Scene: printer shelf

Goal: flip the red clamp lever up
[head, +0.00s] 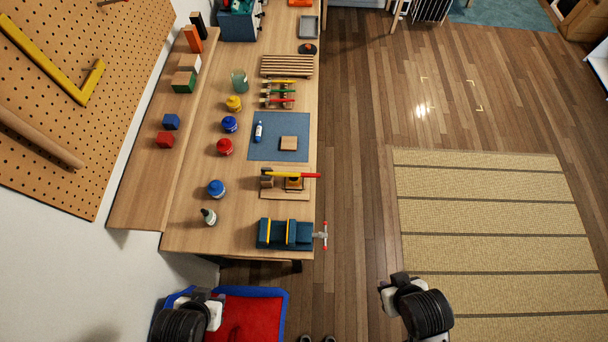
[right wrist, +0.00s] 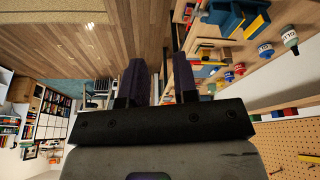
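The clamp lever (head: 309,175), with a red end and a yellow stretch, lies flat across a small wooden base (head: 285,195) near the workbench's right edge. My right gripper (head: 394,288) is over the floor at lower right, well apart from the lever. In the right wrist view its two dark fingers (right wrist: 160,75) stand apart with nothing between them. My left gripper (head: 202,297) is at lower left, near a red-and-blue bin; its fingers are not clear.
A blue vise (head: 285,234) with a red-tipped handle stands on the workbench (head: 190,235) just in front of the clamp. A blue mat (head: 270,153) lies behind it. Several bottles stand to the left. The red-and-blue bin (head: 255,315) is below.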

